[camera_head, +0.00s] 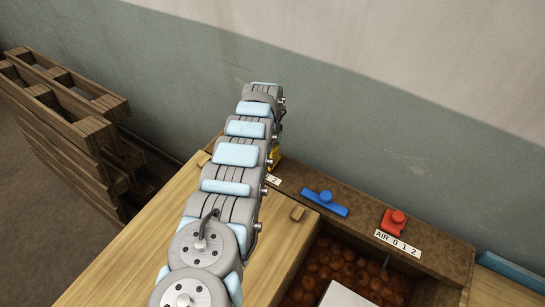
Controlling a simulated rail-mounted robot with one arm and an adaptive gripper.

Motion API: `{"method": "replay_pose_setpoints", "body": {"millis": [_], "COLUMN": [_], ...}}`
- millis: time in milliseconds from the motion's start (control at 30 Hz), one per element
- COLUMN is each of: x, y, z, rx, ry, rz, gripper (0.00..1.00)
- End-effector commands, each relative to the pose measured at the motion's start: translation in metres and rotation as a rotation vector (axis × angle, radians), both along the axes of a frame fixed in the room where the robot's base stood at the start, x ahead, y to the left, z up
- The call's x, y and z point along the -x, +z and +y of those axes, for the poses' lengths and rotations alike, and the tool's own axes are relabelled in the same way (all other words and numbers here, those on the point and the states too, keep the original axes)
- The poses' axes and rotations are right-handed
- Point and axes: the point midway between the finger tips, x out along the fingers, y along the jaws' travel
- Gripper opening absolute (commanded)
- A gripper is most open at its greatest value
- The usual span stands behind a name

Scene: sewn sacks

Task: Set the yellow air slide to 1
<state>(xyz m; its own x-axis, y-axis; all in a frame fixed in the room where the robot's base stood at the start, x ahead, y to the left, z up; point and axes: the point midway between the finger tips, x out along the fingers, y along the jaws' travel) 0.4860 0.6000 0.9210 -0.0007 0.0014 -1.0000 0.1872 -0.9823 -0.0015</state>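A yellow part (274,155), which looks like the yellow air slide, shows just right of my arm on the brown ledge. My arm hides most of it. The end of a white label (272,180) with a "2" shows in front of it; the rest of its scale is hidden. The slide's setting cannot be read. My arm reaches toward the wall above the ledge, and my gripper is hidden behind the arm's far links.
A blue slide (325,202) and a red slide (394,221) sit farther right on the ledge (355,205). The red one's label (398,243) reads AIR 0 1 2. A bin of brown round items (335,263) lies in front. Wooden pallets (65,125) stand left.

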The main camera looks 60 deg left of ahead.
Motion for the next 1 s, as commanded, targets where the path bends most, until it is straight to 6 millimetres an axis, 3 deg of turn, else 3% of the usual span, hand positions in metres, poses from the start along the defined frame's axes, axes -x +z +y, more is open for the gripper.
{"method": "replay_pose_setpoints", "body": {"millis": [233, 267, 367, 767, 1000], "x": [-0.001, -0.001, -0.001, 0.000, -0.002], "y": [-0.002, -0.002, -0.001, 0.002, 0.017], "z": [-0.002, -0.002, -0.001, 0.000, 0.001], "rx": [0.002, 0.002, 0.002, 0.002, 0.002], "ry": [-0.002, -0.002, -0.002, 0.000, 0.000], "rz": [0.000, 0.000, 0.000, -0.001, -0.005], "gripper": [0.00, 0.41, 0.67, 0.67, 0.67]}}
